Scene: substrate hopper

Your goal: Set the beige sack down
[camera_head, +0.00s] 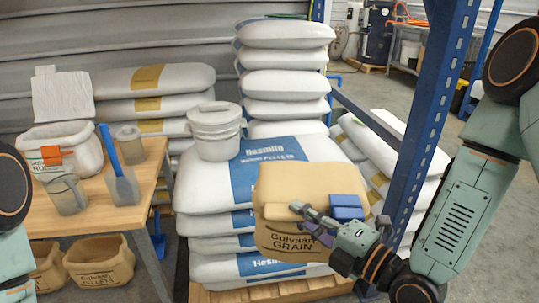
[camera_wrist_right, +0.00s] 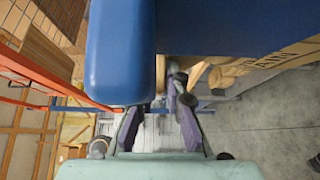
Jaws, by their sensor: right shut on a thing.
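The beige sack (camera_head: 298,178), printed with "Gulvaari GRAIN", is upright in front of the stack of white and blue sacks. My right gripper (camera_head: 314,222) is at its front right side and shut on it. The fingers hide part of the sack's front, beside a blue piece (camera_head: 346,207). In the right wrist view, the fingers (camera_wrist_right: 160,118) are seen close up, with large blue surfaces above them and printed beige material (camera_wrist_right: 262,64) at the right. I cannot tell whether the sack's underside touches anything. My left gripper is out of view.
Stacked sacks (camera_head: 197,182) stand on a wooden pallet (camera_head: 270,293), with a grey bucket (camera_head: 215,143) on top. A blue rack post (camera_head: 432,110) rises close to my right arm. A wooden table (camera_head: 98,212) with containers is at left; beige bins (camera_head: 98,262) are below it.

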